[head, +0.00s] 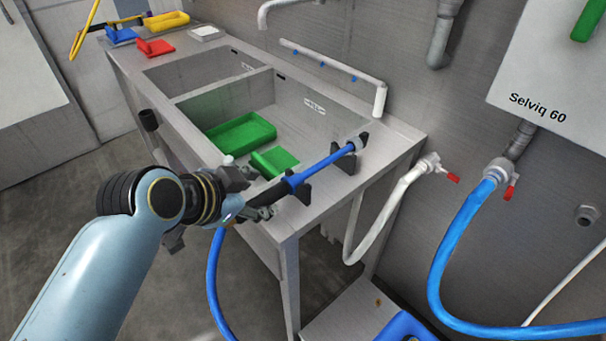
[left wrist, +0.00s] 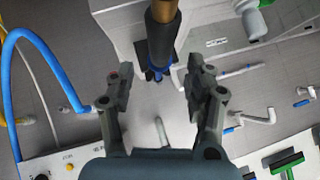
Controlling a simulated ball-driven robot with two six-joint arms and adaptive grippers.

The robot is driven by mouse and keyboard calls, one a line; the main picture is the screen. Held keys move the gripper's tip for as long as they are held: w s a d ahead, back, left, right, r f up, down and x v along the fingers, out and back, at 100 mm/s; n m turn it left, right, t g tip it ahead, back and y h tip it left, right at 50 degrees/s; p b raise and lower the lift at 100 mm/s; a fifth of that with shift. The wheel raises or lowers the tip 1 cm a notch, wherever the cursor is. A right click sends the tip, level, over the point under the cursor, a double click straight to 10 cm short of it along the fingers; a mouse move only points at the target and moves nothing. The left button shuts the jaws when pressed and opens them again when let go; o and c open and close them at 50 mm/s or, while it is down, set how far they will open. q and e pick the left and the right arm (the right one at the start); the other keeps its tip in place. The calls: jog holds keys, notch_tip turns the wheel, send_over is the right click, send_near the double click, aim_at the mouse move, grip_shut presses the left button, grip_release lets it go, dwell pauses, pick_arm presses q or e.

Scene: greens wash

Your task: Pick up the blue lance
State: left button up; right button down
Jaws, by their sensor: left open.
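The blue lance (head: 318,168) lies across two dark rests at the near right end of the steel sink unit. Its pale nozzle end points to the back right, and its dark grip end reaches toward my left gripper (head: 250,198). In the left wrist view, the lance's black and brown grip (left wrist: 162,35) comes down from the top edge, in line with the gap between the spread fingers of my left gripper (left wrist: 158,85). The gripper is open. I cannot tell whether a finger touches the grip. My right gripper is not in view.
The sink unit (head: 405,140) has two basins, with green trays (head: 240,133) in the nearer one. Blue hose (head: 213,285) hangs below the lance's grip end. Another blue hose (head: 440,260) loops from a wall valve at the right. A white pipe (head: 385,225) runs beside the unit.

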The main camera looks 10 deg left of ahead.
aim_at(267, 195)
pick_arm(q)
jog(key=x, duration=0.5)
jog(key=shift+s+p, duration=0.1)
jog(key=shift+p, duration=0.25)
jog(key=shift+a, duration=0.1)
jog(key=c, duration=0.8)
